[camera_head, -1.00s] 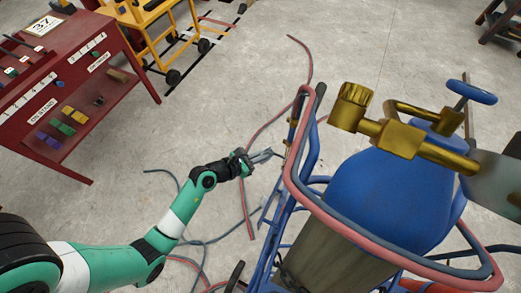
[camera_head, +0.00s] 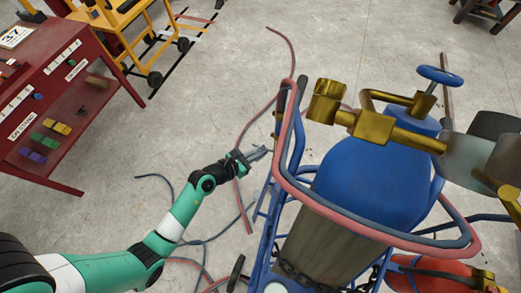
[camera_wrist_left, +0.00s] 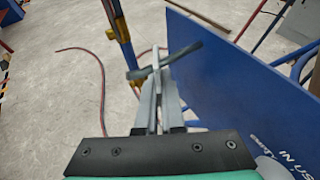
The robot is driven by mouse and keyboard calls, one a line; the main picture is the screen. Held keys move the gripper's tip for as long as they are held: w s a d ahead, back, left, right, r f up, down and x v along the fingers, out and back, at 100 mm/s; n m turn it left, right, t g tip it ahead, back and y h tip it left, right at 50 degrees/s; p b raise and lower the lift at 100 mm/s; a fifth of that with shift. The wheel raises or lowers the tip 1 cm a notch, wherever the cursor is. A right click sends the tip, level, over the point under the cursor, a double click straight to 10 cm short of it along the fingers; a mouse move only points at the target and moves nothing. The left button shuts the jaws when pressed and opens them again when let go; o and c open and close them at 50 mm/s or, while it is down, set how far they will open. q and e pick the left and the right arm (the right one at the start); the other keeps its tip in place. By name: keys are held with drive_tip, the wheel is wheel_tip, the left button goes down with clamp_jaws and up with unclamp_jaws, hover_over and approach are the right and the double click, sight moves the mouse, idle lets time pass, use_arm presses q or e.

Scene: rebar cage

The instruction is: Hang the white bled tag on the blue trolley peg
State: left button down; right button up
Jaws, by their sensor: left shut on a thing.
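My left gripper (camera_head: 260,154) is beside the left side of the blue trolley (camera_head: 268,192). In the left wrist view my left gripper (camera_wrist_left: 157,88) is shut on a thin white piece (camera_wrist_left: 156,57), seen edge-on, which looks like the bled tag. A dark grey bar (camera_wrist_left: 185,54) crosses at the fingertips; I cannot tell whether it is the peg or whether it touches the tag. In the head view the tag is too small to make out. My right gripper is not in view.
A blue panel lettered "IN USE" (camera_wrist_left: 225,85) stands close right of the fingers. The trolley carries a blue cylinder (camera_head: 365,185) with brass fittings (camera_head: 372,124) and looped hoses. A red stand (camera_head: 85,85) is at left. Hoses (camera_head: 247,125) lie on the open floor.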

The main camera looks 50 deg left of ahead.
use_arm(q)
drive_tip(key=c, duration=1)
unclamp_jaws()
drive_tip(key=shift+o, duration=0.2)
drive_tip(key=shift+s, duration=0.15)
drive_tip(key=shift+s+r+p, duration=0.3)
drive_tip(key=shift+p, duration=0.05)
drive_tip(key=p+v, duration=0.3)
drive_tip(key=v, duration=0.7)
drive_tip(key=shift+s, duration=0.35)
